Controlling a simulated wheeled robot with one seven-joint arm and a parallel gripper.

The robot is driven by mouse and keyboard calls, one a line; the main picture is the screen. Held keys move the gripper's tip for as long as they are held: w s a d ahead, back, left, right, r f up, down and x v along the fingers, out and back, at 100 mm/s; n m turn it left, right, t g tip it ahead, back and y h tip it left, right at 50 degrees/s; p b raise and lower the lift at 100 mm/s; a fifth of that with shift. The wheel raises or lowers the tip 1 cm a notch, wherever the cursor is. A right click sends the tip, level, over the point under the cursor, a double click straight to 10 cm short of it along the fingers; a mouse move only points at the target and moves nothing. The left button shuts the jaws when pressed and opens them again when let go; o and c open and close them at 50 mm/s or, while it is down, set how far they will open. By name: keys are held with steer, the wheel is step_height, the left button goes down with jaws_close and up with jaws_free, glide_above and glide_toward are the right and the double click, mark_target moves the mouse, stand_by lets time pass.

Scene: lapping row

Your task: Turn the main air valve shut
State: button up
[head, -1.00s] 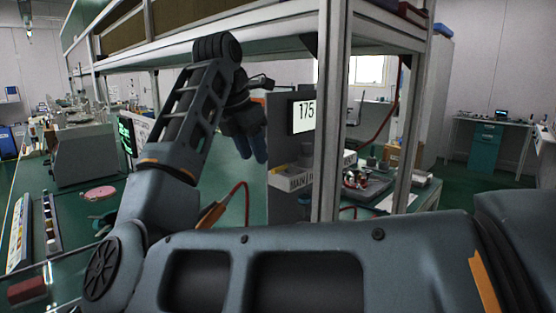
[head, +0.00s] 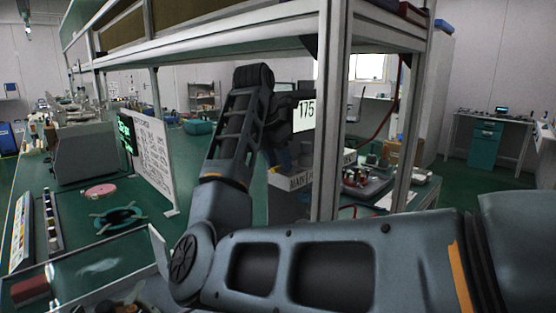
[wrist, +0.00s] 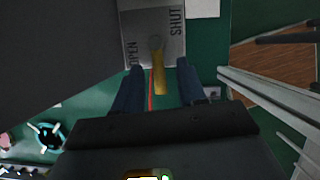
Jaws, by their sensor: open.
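The main air valve shows in the wrist view as a grey plate (wrist: 140,30) marked OPEN at left and SHUT at right. Its yellow lever (wrist: 158,75) runs from a round pivot down the picture, lying between the two words. My gripper (wrist: 158,78) is open, with one blue finger on each side of the lever and a gap on both sides. I cannot tell how deep the lever sits between the fingers.
A frame post (head: 330,120) stands just right of my gripper, with a 175 sign (head: 305,113) beside it. A white written board (head: 153,160) stands left of my arm. The green bench (head: 95,215) holds a pink disc and a dark ring. A shelf (head: 270,33) runs overhead.

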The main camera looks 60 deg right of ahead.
steer(key=shift+c, duration=0.2)
jaws_close()
stand_by(0.3)
steer(key=s+n+t+b, duration=0.1)
steer(key=n, duration=0.2)
steer(key=s+n+t+b, duration=0.1)
steer(key=n, duration=0.2)
steer(key=s+n+t, duration=0.1)
steer(key=n, duration=0.1)
steer(key=shift+d+n+y+b, duration=0.3)
steer(key=shift+n+b, duration=0.1)
steer(key=n+b, duration=0.1)
steer(key=n, duration=0.1)
steer(key=s+d+n+t+y+b, duration=0.1)
steer(key=n, duration=0.1)
steer(key=shift+t, duration=0.3)
steer(key=shift+s+d+r+n+t+y+b, duration=0.1)
steer(key=shift+d+n+y+b, duration=0.15)
steer(key=shift+n, duration=0.4)
steer(key=shift+s+d+f+n+t+y+b, duration=0.1)
steer(key=shift+d+n+y+b, duration=0.15)
steer(key=shift+n, duration=0.45)
steer(key=shift+d+r+n+t+y+b, duration=0.1)
steer(key=shift+n+y+b, duration=0.2)
steer(key=shift+n, duration=0.35)
